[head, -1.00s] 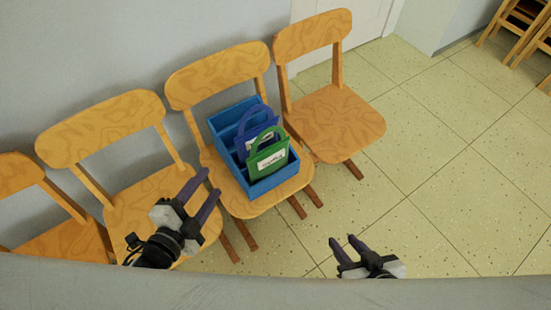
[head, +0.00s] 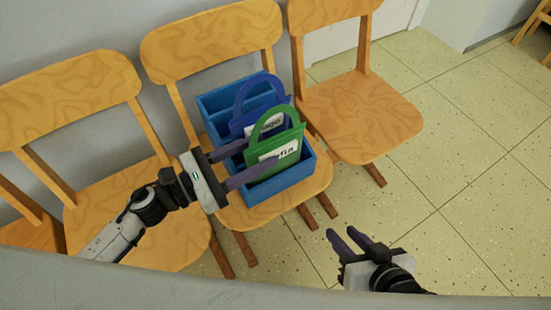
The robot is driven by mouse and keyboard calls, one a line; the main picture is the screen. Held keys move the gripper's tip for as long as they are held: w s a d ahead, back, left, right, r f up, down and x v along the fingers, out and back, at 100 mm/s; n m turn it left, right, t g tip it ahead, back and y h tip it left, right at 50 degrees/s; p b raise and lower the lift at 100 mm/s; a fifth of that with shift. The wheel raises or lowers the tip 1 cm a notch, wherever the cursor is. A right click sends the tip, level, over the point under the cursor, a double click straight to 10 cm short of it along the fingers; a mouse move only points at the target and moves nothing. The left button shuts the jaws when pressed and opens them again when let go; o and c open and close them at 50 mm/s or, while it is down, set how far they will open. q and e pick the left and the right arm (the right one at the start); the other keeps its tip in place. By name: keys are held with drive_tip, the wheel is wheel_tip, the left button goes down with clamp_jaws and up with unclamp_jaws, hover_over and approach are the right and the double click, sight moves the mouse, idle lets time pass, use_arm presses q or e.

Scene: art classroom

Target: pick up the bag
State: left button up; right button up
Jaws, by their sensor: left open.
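A green bag (head: 272,148) with a looped handle and a white label stands upright in a blue crate (head: 283,185) on a wooden chair. A blue bag (head: 243,122) with a similar handle and label stands just behind it in the same crate. My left gripper (head: 262,152) is open at the crate's left side. Its lower finger overlaps the green bag's left part in the view and its upper finger lies by the blue bag. I cannot tell whether they touch. My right gripper (head: 340,231) is open and empty, below and to the right of the crate.
The crate's chair (head: 232,213) stands in a row between a left chair (head: 95,205) and a right chair (head: 370,130). Their backs are near the wall. The tiled floor (head: 480,200) on the right is clear. A grey edge (head: 240,300) crosses the bottom.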

sight(282, 138)
use_arm(q)
drive_tip(key=x, duration=0.6)
drive_tip(key=shift+w+r, duration=0.1)
drive_tip(key=shift+w, duration=0.35)
drive_tip(key=shift+c, duration=0.2)
clamp_jaws()
